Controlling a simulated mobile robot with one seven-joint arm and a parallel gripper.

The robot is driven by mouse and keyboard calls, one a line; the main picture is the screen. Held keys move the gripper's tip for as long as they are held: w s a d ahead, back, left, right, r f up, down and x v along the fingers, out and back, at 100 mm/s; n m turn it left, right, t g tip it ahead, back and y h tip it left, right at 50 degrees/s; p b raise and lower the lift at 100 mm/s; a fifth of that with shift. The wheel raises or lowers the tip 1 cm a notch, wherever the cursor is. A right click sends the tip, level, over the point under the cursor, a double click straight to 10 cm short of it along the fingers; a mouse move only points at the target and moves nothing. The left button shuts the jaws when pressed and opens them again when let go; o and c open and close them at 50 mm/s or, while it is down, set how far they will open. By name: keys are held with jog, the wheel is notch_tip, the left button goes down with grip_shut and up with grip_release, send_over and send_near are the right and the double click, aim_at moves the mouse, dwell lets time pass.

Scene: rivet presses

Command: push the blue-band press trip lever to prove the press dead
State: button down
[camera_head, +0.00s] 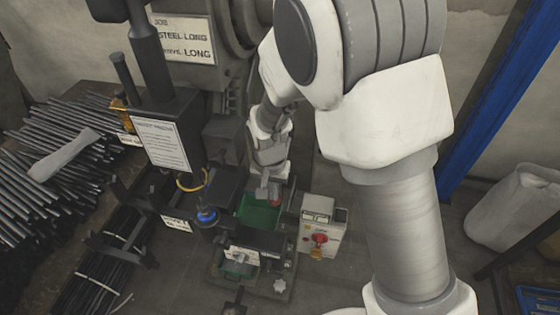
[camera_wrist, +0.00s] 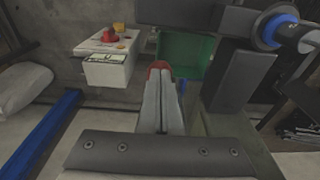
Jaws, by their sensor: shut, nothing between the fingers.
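The blue-band press (camera_head: 230,205) stands in the middle of the head view, with a blue ring (camera_head: 207,214) on its dark body. The ring also shows at the upper right of the wrist view (camera_wrist: 277,31). My gripper (camera_head: 270,192) is over the press, beside its green part (camera_head: 258,214). In the wrist view my fingers (camera_wrist: 160,85) are together and empty. A red rounded end (camera_wrist: 160,67) shows just beyond the fingertips, partly hidden by them. It may be the trip lever's knob; I cannot tell whether the fingers touch it.
A pale control box (camera_head: 320,232) with a red knob stands right of the press. Bundles of dark rods (camera_head: 50,150) lie on the left. A larger machine with a sign (camera_head: 185,40) is behind. A blue post (camera_head: 500,95) rises at right.

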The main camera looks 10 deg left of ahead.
jog(key=shift+s, duration=0.1)
jog(key=s+r+p, duration=0.2)
jog(key=r, duration=0.1)
jog(key=s+r+p, duration=0.1)
jog(key=r, duration=0.1)
jog(key=shift+a+p, duration=0.1)
jog(key=shift+p, duration=0.25)
dwell(0.9)
